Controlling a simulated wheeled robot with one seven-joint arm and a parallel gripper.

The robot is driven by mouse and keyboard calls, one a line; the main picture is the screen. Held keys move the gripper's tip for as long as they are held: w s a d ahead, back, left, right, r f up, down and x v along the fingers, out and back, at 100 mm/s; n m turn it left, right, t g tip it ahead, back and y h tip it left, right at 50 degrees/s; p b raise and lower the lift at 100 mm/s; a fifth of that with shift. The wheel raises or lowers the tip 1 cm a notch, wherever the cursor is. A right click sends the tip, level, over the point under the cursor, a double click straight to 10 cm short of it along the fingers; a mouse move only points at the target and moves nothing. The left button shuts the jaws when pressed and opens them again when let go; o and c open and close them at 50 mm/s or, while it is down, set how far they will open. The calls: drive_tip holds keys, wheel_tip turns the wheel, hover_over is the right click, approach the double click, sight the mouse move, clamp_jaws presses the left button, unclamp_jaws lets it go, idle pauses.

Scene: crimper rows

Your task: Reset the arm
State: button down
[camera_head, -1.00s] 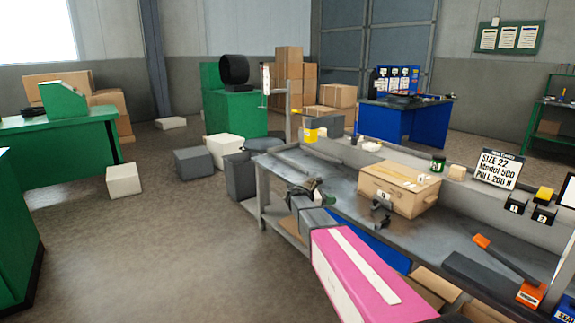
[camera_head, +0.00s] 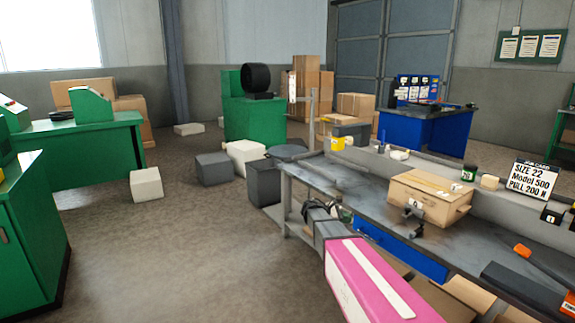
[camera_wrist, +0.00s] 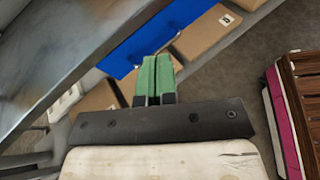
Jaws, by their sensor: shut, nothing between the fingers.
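My gripper (camera_wrist: 156,78) shows in the wrist view with its green fingers together and nothing between them. In the head view my gripper (camera_head: 342,213) is small, dark and partly hidden, low at the front edge of the grey workbench (camera_head: 345,180). The wrist view shows the bench edge (camera_wrist: 60,60) at upper left and the blue drawer front (camera_wrist: 140,45) beyond the fingers. I cannot tell the exact gap between gripper and bench.
A cardboard box (camera_head: 430,198) stands on the bench, with a small dark tool in front of it. Cardboard boxes (camera_wrist: 208,32) sit below the bench. A grey bin (camera_head: 263,182) and pale blocks (camera_head: 146,184) stand on the floor. Open floor (camera_head: 190,260) lies to the left.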

drive_tip(key=s+a+f+m+y, duration=0.2)
drive_tip(key=s+f+m+y, duration=0.1)
drive_tip(key=s, duration=0.6)
drive_tip(key=s+a+f+m+y, duration=0.2)
drive_tip(key=s+f+m+y, duration=0.1)
drive_tip(key=s+m+y, duration=0.3)
drive_tip(key=s+a+f+m+g+y, duration=0.1)
drive_tip(key=s+a+f+m+y, duration=0.1)
drive_tip(key=s+m+y, duration=0.3)
drive_tip(key=s+f+m, duration=0.1)
drive_tip(key=s+m, duration=0.2)
drive_tip(key=s, duration=0.4)
drive_tip(key=shift+s+a, duration=0.4)
drive_tip(key=shift+w, duration=0.1)
